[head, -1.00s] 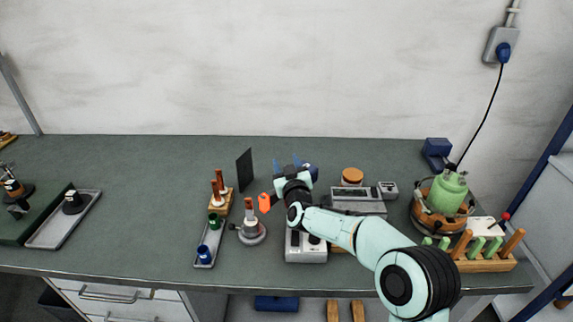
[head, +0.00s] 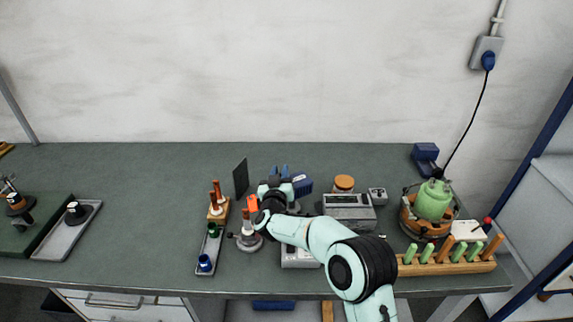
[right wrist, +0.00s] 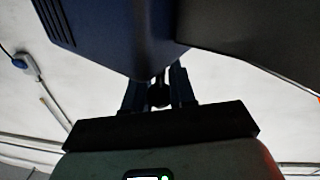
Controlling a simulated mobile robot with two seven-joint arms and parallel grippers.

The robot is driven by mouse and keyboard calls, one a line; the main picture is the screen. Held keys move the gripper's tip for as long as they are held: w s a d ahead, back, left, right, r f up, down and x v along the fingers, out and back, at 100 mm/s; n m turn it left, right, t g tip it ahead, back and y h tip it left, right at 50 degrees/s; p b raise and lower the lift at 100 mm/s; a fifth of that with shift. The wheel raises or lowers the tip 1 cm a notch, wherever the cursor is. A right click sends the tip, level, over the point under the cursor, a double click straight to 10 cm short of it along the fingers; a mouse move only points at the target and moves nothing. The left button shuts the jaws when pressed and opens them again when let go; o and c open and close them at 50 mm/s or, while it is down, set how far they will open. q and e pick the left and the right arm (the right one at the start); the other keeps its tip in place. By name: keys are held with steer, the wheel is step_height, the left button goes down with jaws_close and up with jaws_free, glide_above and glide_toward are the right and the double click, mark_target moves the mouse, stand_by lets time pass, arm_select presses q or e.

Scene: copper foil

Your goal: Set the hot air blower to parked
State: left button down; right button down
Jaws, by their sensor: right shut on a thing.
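The hot air blower, a blue body with a pale panel (head: 302,184), stands toward the back of the bench, just right of my right gripper (head: 280,169). In the right wrist view a large dark blue vented body (right wrist: 105,35) fills the top. My right gripper's fingers (right wrist: 158,92) are closed on a small dark part below that body. My wrist hides part of the blower in the head view. My left gripper is out of view.
An upright black plate (head: 241,178) and an orange part (head: 252,202) are left of my right wrist. A grey scale (head: 348,210) stands right. A green vessel (head: 433,200) and a wooden rack (head: 447,267) are further right.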

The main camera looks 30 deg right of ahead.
steer(key=shift+w+r+m+g+h+p, duration=0.1)
steer(key=shift+w+m+g+h+p, duration=0.1)
steer(key=shift+m+g+h+p, duration=0.3)
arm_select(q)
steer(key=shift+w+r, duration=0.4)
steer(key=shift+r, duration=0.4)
arm_select(e)
steer(key=c, duration=0.9)
jaws_free()
steer(key=shift+c, duration=0.2)
steer(key=shift+s, duration=0.1)
steer(key=shift+s+a+b, duration=0.25)
steer(key=shift+s+b, duration=0.05)
steer(key=shift+b, duration=0.1)
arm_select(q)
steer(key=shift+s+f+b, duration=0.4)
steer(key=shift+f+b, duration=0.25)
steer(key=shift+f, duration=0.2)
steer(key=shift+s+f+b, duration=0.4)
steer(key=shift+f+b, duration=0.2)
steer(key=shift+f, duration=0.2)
arm_select(e)
steer(key=v, duration=1.2)
steer(key=shift+s+f, duration=0.2)
